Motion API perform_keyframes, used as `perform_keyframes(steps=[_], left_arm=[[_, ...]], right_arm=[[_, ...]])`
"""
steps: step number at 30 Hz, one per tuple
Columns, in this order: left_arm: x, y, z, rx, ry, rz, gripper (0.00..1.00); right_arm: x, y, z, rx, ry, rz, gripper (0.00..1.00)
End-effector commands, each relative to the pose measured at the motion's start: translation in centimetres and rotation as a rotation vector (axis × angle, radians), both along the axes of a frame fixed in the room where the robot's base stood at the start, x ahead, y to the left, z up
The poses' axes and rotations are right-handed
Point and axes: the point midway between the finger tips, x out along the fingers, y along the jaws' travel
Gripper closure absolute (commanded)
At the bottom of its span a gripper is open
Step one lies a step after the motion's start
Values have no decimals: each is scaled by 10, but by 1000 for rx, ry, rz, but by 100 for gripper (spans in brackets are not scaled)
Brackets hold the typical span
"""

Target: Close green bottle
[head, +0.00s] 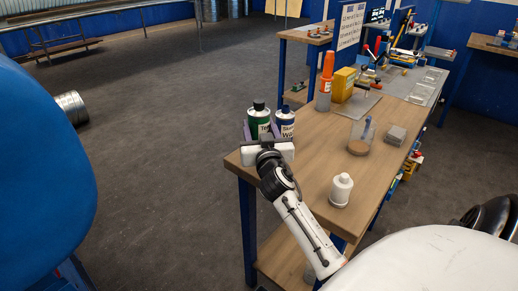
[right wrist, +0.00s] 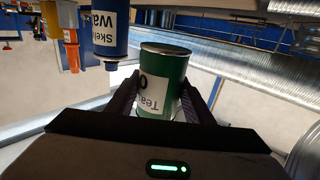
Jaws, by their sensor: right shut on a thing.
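The green bottle (head: 260,120) has a dark top and a white label, and stands near the left end of the wooden workbench (head: 312,160). My right gripper (head: 261,132) has its fingers around the green bottle and is shut on it. In the right wrist view, the green bottle (right wrist: 168,82) sits between the two dark fingers (right wrist: 160,98). Its lower part in that picture is hidden behind the gripper body. I cannot tell whether its cap is tight. My left gripper is not in view.
A blue bottle (head: 285,122) stands close to the right of the green bottle. A white bottle (head: 341,190) stands near the front edge. A clear container (head: 361,132), a grey block (head: 396,135), a yellow box (head: 343,84) and an orange-topped bottle (head: 326,80) stand farther back.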

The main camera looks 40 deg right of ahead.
Motion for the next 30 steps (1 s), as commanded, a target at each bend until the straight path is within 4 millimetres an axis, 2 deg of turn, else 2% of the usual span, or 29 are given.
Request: perform_keyframes(steps=[1, 4, 14, 22, 30], left_arm=[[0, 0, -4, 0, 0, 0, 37], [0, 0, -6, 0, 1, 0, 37], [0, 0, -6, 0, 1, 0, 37], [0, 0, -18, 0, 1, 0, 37], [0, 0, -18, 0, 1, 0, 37]], right_arm=[[0, 0, -10, 0, 0, 0, 100], [0, 0, -19, 0, -2, 1, 100], [0, 0, -21, -2, -4, 1, 100], [0, 0, -56, -1, -2, 0, 100], [0, 0, -57, -2, -4, 1, 100]])
